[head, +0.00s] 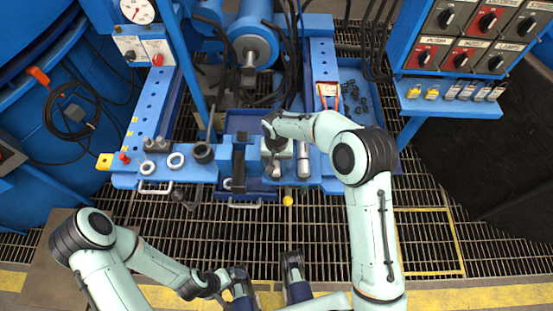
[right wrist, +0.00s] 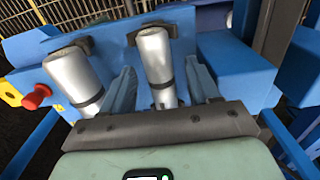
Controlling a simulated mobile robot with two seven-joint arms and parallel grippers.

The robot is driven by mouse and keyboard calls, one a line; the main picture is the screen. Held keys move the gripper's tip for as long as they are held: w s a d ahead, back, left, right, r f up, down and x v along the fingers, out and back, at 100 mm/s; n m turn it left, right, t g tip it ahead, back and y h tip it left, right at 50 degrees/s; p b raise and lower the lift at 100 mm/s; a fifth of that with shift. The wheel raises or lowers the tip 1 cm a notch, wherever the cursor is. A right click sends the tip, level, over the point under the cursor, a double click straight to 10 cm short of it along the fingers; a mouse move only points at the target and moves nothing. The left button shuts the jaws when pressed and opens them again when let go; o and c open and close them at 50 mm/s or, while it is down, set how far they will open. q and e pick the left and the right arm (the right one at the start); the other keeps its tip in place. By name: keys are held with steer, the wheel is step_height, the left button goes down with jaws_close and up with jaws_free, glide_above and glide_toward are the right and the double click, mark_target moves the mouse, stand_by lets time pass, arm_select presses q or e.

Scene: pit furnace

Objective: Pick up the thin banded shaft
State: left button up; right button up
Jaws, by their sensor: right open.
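A pale metal shaft with a dark band (right wrist: 160,62) stands in a dark notch of the blue rack, between the fingers of my right gripper (right wrist: 160,80) in the right wrist view. It looks a little narrower than the second silver shaft (right wrist: 76,76). My right gripper is open, with one blue finger on each side of the shaft; contact is not clear. In the head view my right gripper (head: 276,164) is over the rack and hides most of that shaft. The second shaft (head: 304,160) shows just right of it. My left gripper (head: 238,281) is low in the head view, its jaws unclear.
The blue rack (head: 208,174) also holds several rings and a dark collar (head: 203,153) to the left. A red knob (right wrist: 38,96) sits near the second shaft in the wrist view. A control panel (head: 470,35) stands upper right. The grated floor (head: 230,230) in front is mostly clear.

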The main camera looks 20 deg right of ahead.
mark_target(276, 161)
jaws_close()
steer(key=shift+r, duration=0.1)
step_height(276, 161, up, 20)
steer(key=p, duration=0.3)
